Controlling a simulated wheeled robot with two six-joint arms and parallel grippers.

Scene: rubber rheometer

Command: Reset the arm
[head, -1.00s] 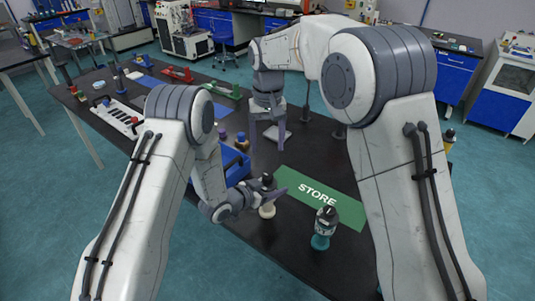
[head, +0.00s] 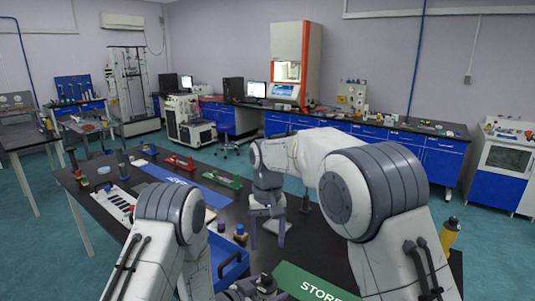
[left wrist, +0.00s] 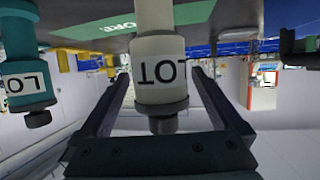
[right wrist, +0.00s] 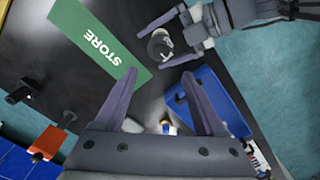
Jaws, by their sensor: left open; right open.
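My left gripper (left wrist: 156,74) is open, with its fingers on either side of a cream bottle (left wrist: 158,55) with a dark cap and a "LOT" label. The picture is upside down there, and I cannot tell whether the fingers touch it. In the head view only the bottle's black cap (head: 265,283) shows clearly, at the bottom edge. My right gripper (head: 267,238) is open and empty, fingers pointing down above the black table. It also shows in the right wrist view (right wrist: 160,78). The green "STORE" mat (right wrist: 92,38) lies beside the bottle.
A teal bottle (left wrist: 25,75) stands near the cream one. A blue bin (head: 230,262) sits by my left arm. Farther along the table are a blue mat (head: 188,180) and red and green racks. A rheometer with a red edge (head: 297,62) stands on the back bench.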

